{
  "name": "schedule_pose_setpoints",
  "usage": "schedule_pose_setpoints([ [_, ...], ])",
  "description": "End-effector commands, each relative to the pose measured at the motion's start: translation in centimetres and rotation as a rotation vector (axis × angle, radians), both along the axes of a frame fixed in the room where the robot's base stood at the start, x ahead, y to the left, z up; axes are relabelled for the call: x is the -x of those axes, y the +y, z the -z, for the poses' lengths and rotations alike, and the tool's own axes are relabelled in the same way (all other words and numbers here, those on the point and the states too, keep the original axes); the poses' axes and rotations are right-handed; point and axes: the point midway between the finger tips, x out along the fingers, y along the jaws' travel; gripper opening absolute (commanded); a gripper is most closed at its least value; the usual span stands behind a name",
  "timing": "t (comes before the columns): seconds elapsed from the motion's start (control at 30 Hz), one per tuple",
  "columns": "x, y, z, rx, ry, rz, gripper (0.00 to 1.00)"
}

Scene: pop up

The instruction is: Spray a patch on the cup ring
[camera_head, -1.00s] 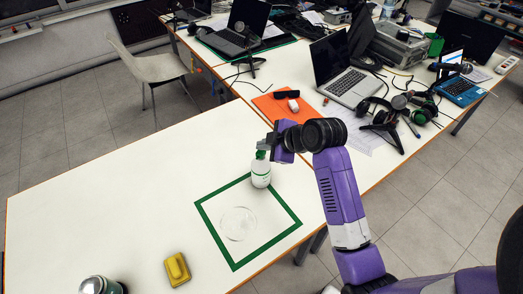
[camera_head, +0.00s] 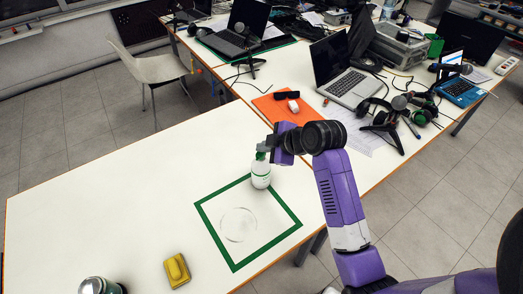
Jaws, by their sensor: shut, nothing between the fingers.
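A white spray bottle (camera_head: 261,174) with a green top stands upright at the upper corner of a green square outline (camera_head: 213,233) on the white table. Inside the outline is a faint round cup ring (camera_head: 239,224). My gripper (camera_head: 265,149) is shut at the bottle's top, with nothing seen between its fingers. Whether it touches the green top is too small to tell. No separate sprayed patch can be made out on the ring.
An orange sheet (camera_head: 279,106), laptops (camera_head: 345,72) and headphones (camera_head: 378,110) crowd the far table. The left tabletop is clear.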

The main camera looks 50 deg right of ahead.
Motion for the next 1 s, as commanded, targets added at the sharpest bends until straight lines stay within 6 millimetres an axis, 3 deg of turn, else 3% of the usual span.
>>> schedule_pose_setpoints([
  [0.57,0.0,0.0,-1.3,0.000,0.000,0.000,0.00],
  [1.0,0.0,-0.1,-5.3,0.001,-0.001,0.001,0.00],
])
